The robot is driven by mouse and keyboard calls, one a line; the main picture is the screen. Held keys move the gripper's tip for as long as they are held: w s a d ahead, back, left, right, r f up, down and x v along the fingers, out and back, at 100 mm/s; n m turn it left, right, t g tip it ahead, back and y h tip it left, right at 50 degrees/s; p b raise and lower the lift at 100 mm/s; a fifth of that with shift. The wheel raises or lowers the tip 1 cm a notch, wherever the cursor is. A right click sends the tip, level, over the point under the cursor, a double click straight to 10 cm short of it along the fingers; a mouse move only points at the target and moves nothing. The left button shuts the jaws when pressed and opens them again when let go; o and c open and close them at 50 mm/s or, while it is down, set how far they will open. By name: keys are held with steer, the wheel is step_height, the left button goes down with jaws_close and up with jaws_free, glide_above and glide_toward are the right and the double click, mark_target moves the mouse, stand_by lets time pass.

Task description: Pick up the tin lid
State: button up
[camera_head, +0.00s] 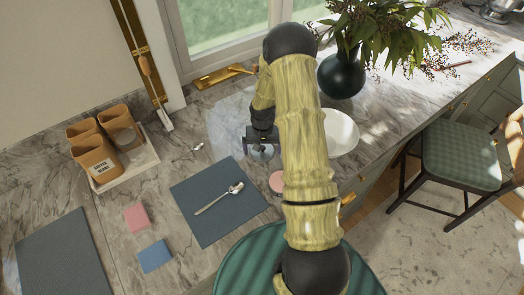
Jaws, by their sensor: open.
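A small round grey, shiny piece (262,153), which looks like the tin lid, lies on the marble counter directly below my gripper (261,146). My gripper points down over it, and its two dark fingers are apart, one on each side of the piece. I cannot tell whether the fingers touch it or how high they are above the counter. My arm hides part of the counter to the right.
A white plate (343,132) and a dark vase (341,75) with leafy branches stand to the right. A pink round thing (277,181) is close by. A spoon (218,198) lies on a dark mat (207,222). Canisters (95,158) stand in a tray at left.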

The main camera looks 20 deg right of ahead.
mark_target(263, 148)
steer(key=c, duration=0.9)
steer(key=shift+o, duration=0.2)
steer(key=shift+r, duration=0.15)
step_height(263, 148, up, 10)
steer(key=b, duration=0.3)
steer(key=shift+f, duration=0.2)
